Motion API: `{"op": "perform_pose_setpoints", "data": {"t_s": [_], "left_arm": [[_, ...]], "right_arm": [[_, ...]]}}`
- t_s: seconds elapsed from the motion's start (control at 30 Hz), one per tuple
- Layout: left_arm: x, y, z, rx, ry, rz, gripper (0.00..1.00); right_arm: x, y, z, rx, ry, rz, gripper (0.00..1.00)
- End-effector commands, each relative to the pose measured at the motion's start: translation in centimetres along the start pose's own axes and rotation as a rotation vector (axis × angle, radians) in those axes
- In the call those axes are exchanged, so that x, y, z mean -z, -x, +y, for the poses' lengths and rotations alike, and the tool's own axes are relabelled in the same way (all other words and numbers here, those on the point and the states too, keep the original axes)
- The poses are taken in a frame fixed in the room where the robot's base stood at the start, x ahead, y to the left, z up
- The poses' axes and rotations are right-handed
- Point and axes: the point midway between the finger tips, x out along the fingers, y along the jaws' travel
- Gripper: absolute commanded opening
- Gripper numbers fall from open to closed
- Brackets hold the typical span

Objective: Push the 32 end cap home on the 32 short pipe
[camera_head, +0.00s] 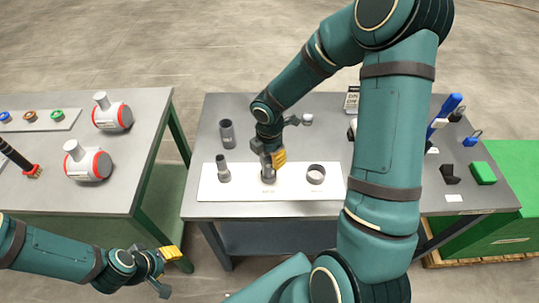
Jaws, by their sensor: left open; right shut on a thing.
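My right gripper (267,160) points down over the middle of the white board (240,189). It is shut on a small part, which I take to be the 32 end cap; the fingers hide most of it. A short grey cylinder (268,177), apparently the 32 short pipe, stands upright on the board right below the fingers. I cannot tell how far the cap sits on the pipe. My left gripper (167,271) is open and empty at the lower left, in front of the tables and away from the parts.
A grey stepped pipe (223,170) and a wide ring (316,174) stand on the board either side. Behind are a dark pipe (227,134) and a small light cap (307,119). The left table (100,195) holds white-and-red fittings (88,163). My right arm covers the right table middle.

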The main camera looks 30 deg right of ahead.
Motion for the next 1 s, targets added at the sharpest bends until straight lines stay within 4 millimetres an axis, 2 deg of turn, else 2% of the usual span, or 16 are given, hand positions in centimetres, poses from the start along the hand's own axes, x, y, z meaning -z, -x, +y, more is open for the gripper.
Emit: {"op": "perform_pose_setpoints", "data": {"t_s": [0.5, 0.53, 0.57, 1.0], "left_arm": [[-0.11, -0.75, -0.29, 0.0, 0.0, 0.0, 0.47], [-0.11, -0.75, -0.28, 0.0, 0.0, 0.0, 0.47], [-0.1, -0.71, -0.27, 0.0, 0.0, 0.0, 0.47], [-0.08, -0.47, -0.15, 0.001, 0.0, -0.001, 0.47]], "right_arm": [[0.02, -1.02, 0.01, 0.0, 0.0, 0.0, 0.15], [0.02, -1.03, 0.01, 0.0, 0.0, 0.0, 0.58], [0.01, -0.98, 0.01, 0.0, 0.0, 0.0, 0.67], [0.01, -0.58, 0.0, 0.0, 0.0, 0.0, 0.67]]}}
